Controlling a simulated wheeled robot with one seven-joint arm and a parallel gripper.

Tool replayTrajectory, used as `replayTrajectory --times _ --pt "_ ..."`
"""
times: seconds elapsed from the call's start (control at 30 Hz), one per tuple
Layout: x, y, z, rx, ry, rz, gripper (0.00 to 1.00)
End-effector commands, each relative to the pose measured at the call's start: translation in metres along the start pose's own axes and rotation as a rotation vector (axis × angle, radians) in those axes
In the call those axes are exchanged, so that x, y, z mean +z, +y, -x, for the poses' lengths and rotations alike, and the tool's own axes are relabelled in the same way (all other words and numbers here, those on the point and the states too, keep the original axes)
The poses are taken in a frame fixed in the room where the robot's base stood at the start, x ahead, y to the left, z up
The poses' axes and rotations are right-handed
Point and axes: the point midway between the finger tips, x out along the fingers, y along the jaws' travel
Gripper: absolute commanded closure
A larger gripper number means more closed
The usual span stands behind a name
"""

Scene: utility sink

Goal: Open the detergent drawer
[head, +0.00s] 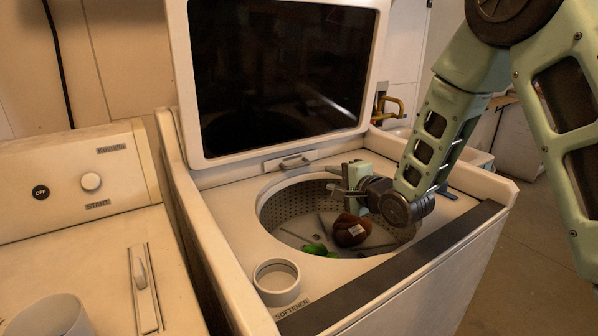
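The top-loading washer stands with its lid up. A small panel with a grey handle (294,163), which looks like the detergent drawer, sits on the washer's top between the lid hinge and the tub opening. It appears closed. My gripper (334,180) is over the far side of the tub opening, to the right of and nearer than that handle, and apart from it. Its fingers point left and look parted, with nothing seen between them.
The tub (290,208) holds a brown item (350,230) and a green item (318,249). A softener cup (277,280) is at the front left of the washer top. The raised lid (180,70) stands behind the handle. Another appliance (80,250) stands at left.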

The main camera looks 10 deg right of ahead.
Motion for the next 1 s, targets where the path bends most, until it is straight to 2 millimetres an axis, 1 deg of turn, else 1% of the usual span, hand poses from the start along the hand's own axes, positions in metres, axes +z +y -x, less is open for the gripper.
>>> replayTrajectory --times 0.17,0.5,0.7,0.8,1.0 --pt "0.001 -0.001 -0.032 0.001 -0.002 0.002 0.68" --pt "0.002 0.000 -0.103 0.002 -0.003 0.005 0.68" --pt "0.002 0.000 -0.139 0.003 -0.002 0.004 0.68" --pt "0.001 0.001 -0.151 0.003 -0.001 0.003 0.68" --pt "0.001 0.000 -0.163 0.003 -0.001 0.003 0.68"
